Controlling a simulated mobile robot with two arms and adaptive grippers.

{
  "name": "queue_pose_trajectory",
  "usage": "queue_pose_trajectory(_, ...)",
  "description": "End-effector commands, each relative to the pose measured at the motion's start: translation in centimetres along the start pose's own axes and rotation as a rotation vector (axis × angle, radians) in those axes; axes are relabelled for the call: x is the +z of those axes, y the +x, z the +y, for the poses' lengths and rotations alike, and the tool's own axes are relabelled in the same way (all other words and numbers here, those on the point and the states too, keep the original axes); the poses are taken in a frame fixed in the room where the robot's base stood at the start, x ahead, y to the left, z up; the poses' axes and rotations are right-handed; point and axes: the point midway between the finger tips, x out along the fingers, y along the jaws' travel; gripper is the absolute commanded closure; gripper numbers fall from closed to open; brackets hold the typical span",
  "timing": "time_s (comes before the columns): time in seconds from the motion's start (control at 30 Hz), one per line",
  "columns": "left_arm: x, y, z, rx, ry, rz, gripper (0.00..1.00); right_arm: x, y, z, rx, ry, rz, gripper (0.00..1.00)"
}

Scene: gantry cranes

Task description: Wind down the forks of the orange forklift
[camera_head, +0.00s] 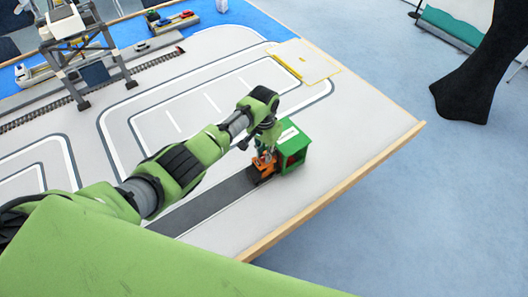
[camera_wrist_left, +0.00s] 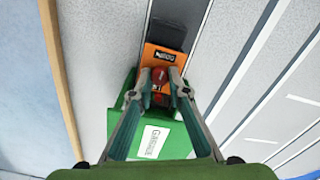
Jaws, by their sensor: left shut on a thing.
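The orange forklift (camera_head: 263,165) stands at the end of a dark strip, right beside the green garage (camera_head: 294,148) on the table. In the left wrist view the forklift (camera_wrist_left: 163,58) shows from above, with a dark part at its far end and a small dark label on top. In the head view my left gripper (camera_head: 266,150) reaches down over the forklift. The forks cannot be made out. My right gripper is not in view.
The table's wooden edge (camera_head: 340,190) runs close by the garage. A grey gantry crane (camera_head: 85,50) stands at the back left beside a rail track. A yellow-outlined pad (camera_head: 305,62) lies behind the garage. The marked road area is mostly clear.

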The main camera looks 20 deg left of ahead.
Motion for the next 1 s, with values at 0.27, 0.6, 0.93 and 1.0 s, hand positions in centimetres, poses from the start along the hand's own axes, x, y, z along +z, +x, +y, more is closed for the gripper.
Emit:
queue_pose_trajectory(0.27,-0.08,-0.07,-0.03,-0.001,-0.047,0.002,1.00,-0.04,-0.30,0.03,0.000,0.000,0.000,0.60)
queue_pose_trajectory(0.6,-0.08,-0.06,-0.05,-0.001,-0.049,0.002,1.00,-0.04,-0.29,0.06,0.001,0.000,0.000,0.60)
queue_pose_trajectory(0.93,-0.05,-0.04,-0.05,-0.001,-0.048,0.002,0.67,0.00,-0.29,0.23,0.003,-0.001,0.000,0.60)
queue_pose_trajectory(1.0,-0.04,-0.03,-0.05,-0.001,-0.048,0.001,0.67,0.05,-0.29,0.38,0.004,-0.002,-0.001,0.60)
